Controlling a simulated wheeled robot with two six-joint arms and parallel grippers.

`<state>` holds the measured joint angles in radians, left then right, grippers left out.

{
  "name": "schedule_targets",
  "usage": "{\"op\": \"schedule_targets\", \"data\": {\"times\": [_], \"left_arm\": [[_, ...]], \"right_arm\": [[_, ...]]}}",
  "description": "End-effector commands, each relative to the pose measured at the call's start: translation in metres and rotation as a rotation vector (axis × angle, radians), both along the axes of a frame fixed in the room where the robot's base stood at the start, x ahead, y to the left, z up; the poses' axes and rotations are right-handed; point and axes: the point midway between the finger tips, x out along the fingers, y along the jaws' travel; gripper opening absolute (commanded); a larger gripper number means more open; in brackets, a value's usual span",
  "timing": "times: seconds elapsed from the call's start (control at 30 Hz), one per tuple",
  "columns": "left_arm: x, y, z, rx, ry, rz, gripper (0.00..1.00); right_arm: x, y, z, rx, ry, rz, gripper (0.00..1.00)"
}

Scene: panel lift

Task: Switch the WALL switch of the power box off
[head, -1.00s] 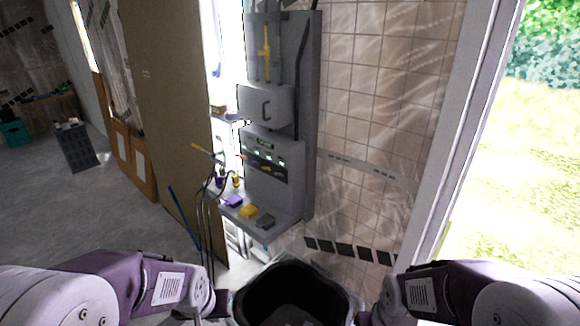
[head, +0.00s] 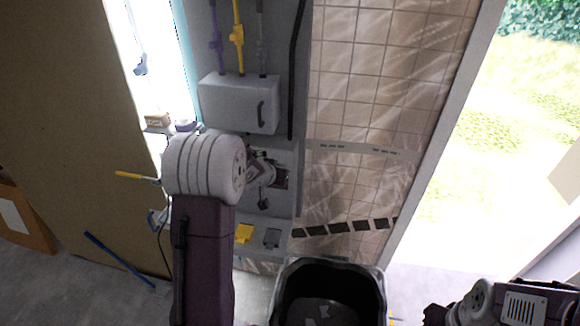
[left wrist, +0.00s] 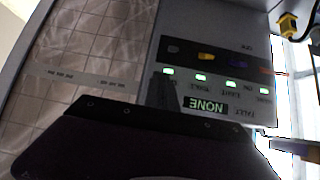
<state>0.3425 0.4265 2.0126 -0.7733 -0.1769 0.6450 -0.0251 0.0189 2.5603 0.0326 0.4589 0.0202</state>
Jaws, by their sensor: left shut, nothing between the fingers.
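The grey power box (head: 272,205) stands against the tiled wall in the head view, with my left arm in front of much of it. In the left wrist view its panel (left wrist: 210,25) shows upside down. It has a lit display (left wrist: 206,105) reading NONE and a row of lit green lamps. Coloured switches, a grey one (left wrist: 173,48) and a yellow one (left wrist: 206,56) among them, sit on a dark strip. I cannot read a WALL label. My left gripper (left wrist: 165,88) is shut and empty, close before the panel by the grey switch's lamp; contact is unclear.
A grey cabinet with a handle (head: 240,103) is above the panel. A shelf with a yellow block (head: 243,233) and a grey block (head: 271,238) is below. A black bin (head: 330,295) stands in front. A brown board (head: 75,130) is at the left.

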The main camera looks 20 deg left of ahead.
Motion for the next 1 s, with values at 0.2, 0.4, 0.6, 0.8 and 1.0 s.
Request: {"op": "schedule_targets", "data": {"times": [0.2,0.4,0.6,0.8,1.0], "left_arm": [[-0.013,0.029,-0.007,-0.014,0.034,0.062,0.0],[-0.013,0.03,-0.008,-0.014,0.034,0.066,0.0],[-0.009,0.031,-0.014,-0.015,0.035,0.065,0.0],[0.017,0.037,-0.04,-0.014,0.035,0.065,0.0],[0.042,0.043,-0.064,-0.014,0.034,0.065,0.0]], "right_arm": [[0.0,0.0,0.012,0.0,0.0,0.0,0.36],[0.0,0.0,0.01,0.0,0.0,0.0,0.36],[0.0,0.0,0.008,0.0,0.0,0.0,0.36],[0.0,0.0,0.001,0.0,0.0,0.0,0.36],[0.0,0.0,0.001,0.0,0.0,0.0,0.36]]}}
